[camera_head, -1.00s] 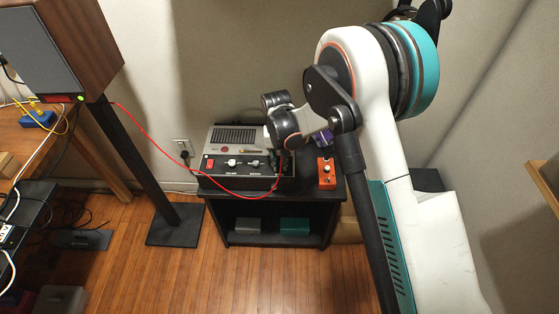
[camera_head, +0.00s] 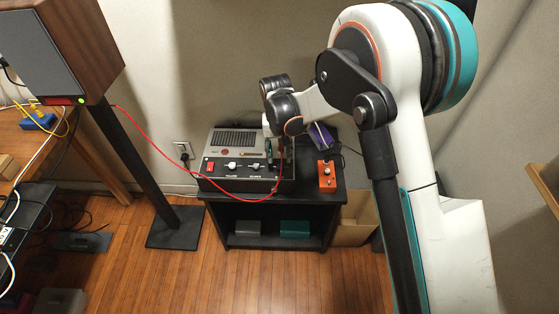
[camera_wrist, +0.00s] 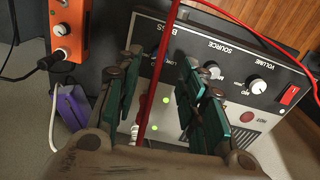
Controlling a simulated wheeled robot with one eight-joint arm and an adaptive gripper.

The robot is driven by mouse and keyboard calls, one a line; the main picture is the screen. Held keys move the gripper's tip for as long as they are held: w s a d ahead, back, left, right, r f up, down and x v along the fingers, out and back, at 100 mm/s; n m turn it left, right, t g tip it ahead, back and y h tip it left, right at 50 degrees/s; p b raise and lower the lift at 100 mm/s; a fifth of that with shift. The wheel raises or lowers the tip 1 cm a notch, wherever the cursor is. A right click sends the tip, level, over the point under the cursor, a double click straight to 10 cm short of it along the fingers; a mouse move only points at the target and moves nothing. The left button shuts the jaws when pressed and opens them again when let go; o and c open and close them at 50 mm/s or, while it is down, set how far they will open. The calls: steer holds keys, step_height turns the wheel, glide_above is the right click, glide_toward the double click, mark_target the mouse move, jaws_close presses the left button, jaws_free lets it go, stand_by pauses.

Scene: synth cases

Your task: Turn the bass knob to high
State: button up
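The amplifier (camera_head: 235,142) is a grey and black unit on a black stand. Its front panel, upside down in the wrist view (camera_wrist: 235,62), has a volume knob (camera_wrist: 258,87), a source knob (camera_wrist: 211,70) and a BASS label. My gripper (camera_wrist: 163,62) is open, its green-padded fingers apart over the bass end of the panel. The bass knob itself is not clearly visible; the fingers and the red cable cover that area. In the head view my gripper (camera_head: 276,150) is at the panel's right end, its fingertips partly hidden by the cable and wrist.
A red cable (camera_head: 165,146) runs from the speaker (camera_head: 50,45) across the amplifier front and between my fingers in the wrist view. An orange pedal box (camera_head: 326,176) and a purple object (camera_head: 320,136) stand to the right. A red switch (camera_wrist: 290,95) is beside the volume knob.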

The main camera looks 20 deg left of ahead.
mark_target(278, 166)
step_height(278, 166, up, 6)
steer(key=shift+a, duration=0.1)
stand_by(0.5)
